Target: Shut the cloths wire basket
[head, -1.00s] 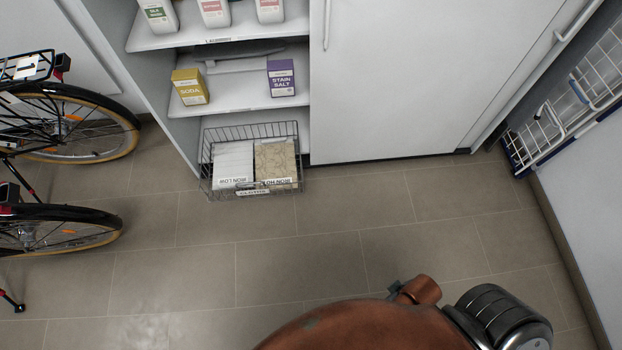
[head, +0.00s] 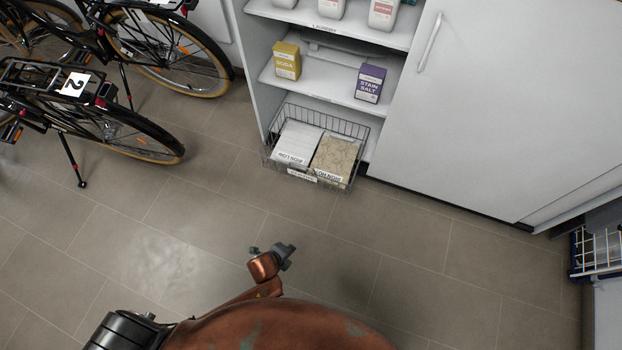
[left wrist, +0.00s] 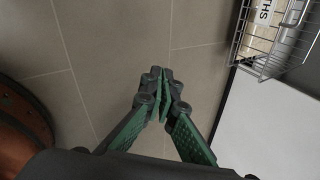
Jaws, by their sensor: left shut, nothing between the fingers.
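The cloths wire basket (head: 302,176) is pulled out from the bottom of the white shelf unit, its front over the floor. It holds a white stack (head: 298,143) and a beige patterned stack (head: 335,158) with labels. My left gripper (head: 287,250) is over the floor in front of the basket, apart from it, partly hidden by its own wrist. In the left wrist view its green and black fingers (left wrist: 162,85) are together and empty. The basket (left wrist: 262,68) shows at that view's upper right, with part cut off. My right gripper is not in view.
A soda box (head: 286,62) and a stain salt box (head: 369,84) stand on the shelf above. A tall white door (head: 480,100) is right of the shelves. Bicycles (head: 100,110) stand at the left. The floor before the basket is clear.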

